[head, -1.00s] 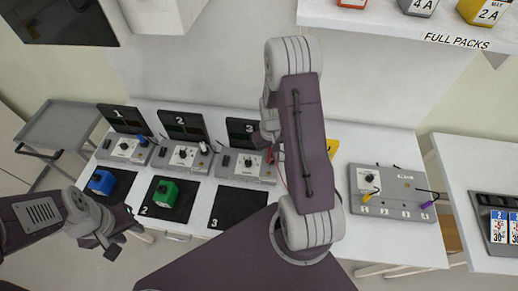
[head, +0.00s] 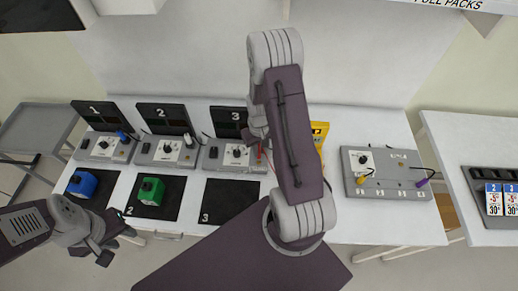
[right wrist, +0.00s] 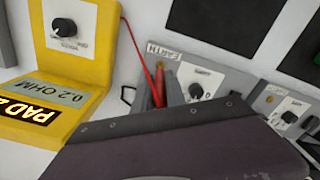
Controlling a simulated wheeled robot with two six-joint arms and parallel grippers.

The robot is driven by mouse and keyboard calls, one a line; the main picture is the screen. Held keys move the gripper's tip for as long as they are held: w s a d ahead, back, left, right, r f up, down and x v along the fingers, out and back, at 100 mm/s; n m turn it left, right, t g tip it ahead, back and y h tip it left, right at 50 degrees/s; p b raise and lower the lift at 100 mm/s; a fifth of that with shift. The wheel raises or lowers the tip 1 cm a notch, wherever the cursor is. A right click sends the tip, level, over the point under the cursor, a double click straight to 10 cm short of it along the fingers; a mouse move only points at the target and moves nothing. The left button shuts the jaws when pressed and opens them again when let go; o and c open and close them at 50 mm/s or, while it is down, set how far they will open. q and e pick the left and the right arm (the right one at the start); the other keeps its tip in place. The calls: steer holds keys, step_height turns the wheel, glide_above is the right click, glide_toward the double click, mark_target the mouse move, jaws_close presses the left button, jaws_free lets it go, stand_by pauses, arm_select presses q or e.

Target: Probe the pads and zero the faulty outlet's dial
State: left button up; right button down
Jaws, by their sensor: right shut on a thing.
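Three grey outlet units stand in a row: outlet 1 (head: 104,147), outlet 2 (head: 165,151) and outlet 3 (head: 234,156), each with a black dial. My right gripper (right wrist: 168,92) is shut on a red probe (right wrist: 160,86) beside outlet 3; its fingertips are mostly hidden. The probe's red lead runs toward the yellow meter (right wrist: 75,85), which reads "0.2 OHM" and "PAD 2". In the head view my right arm covers most of the meter (head: 320,130). Whether the probe touches a pad is unclear. My left gripper (head: 117,246) is open and empty, in front of the mats.
A blue block (head: 82,184) and a green block (head: 151,191) sit on black mats; mat 3 (head: 228,200) is bare. A grey panel (head: 390,185) with yellow and purple plugs lies right. A side table (head: 450,150) holds a black card tray (head: 482,207).

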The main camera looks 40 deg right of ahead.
steer(key=shift+f+b, duration=0.4)
steer(key=shift+f, duration=0.05)
stand_by(1.0)
steer(key=shift+s, duration=0.1)
stand_by(0.8)
step_height(320, 180, up, 7)
steer(key=p, duration=0.6)
stand_by(1.0)
